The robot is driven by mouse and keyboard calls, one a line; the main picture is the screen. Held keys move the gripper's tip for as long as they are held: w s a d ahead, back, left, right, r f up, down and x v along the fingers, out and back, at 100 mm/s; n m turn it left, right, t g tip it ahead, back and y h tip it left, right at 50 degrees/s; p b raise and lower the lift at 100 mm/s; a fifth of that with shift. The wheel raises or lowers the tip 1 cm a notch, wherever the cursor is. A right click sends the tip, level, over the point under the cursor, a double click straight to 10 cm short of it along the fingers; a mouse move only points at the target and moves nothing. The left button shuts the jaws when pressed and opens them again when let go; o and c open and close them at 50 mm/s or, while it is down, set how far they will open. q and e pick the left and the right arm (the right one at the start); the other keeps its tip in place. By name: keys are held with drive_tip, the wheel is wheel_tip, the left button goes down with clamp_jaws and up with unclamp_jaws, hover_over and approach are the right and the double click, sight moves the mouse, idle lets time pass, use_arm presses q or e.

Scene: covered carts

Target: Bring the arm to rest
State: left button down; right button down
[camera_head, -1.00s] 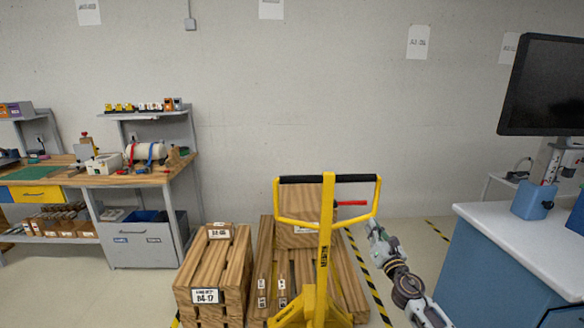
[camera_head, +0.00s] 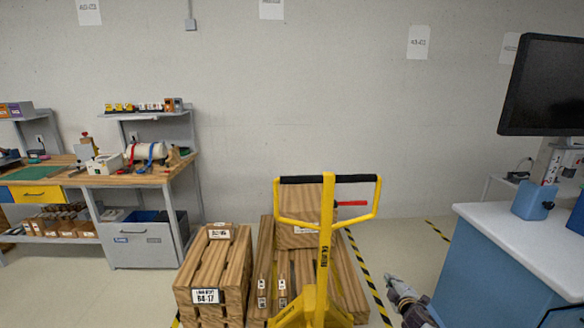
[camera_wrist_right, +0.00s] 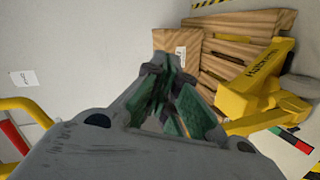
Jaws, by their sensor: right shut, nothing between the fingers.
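My right gripper (camera_head: 392,281) is low in the head view, right of the yellow pallet jack (camera_head: 325,245) and left of the blue cabinet. Its arm comes in from the bottom edge. In the right wrist view the green-padded fingers (camera_wrist_right: 168,95) are shut with nothing between them. The wooden crates (camera_wrist_right: 245,45) and part of the yellow jack (camera_wrist_right: 250,92) lie beyond the fingers there. My left gripper is not in view.
Wooden crates (camera_head: 208,265) stand left of the jack. The blue cabinet (camera_head: 480,270) with a pale top is at the right, under a dark monitor (camera_head: 545,85). A workbench (camera_head: 130,178) stands at the left. Clear floor lies behind my right gripper.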

drive_tip(key=s+f+m+g, duration=0.3)
drive_tip(key=s+f, duration=0.5)
drive_tip(key=f, duration=0.4)
drive_tip(key=s+d+f+m+g, duration=0.15)
drive_tip(key=s+f+m, duration=0.25)
drive_tip(key=s+f, duration=0.55)
drive_tip(key=s+f+m+g, duration=0.3)
drive_tip(key=s+f, duration=0.4)
drive_tip(key=f, duration=0.6)
drive_tip(key=s+a+f+g, duration=0.2)
drive_tip(key=s+a+f, duration=0.2)
drive_tip(key=s, duration=1)
drive_tip(key=s+a+f+m+g, duration=0.1)
drive_tip(key=s+a+f, duration=0.3)
drive_tip(key=s, duration=1)
drive_tip(key=s+a+f+g+y, duration=0.1)
drive_tip(key=s+a+f+g, duration=0.2)
drive_tip(key=s+f, duration=0.5)
drive_tip(key=s+a, duration=0.1)
drive_tip(key=s, duration=0.6)
drive_tip(key=shift+a+m+g, duration=0.25)
drive_tip(key=shift+m+g, duration=0.1)
drive_tip(key=shift+m, duration=0.05)
drive_tip(key=shift+s, duration=0.1)
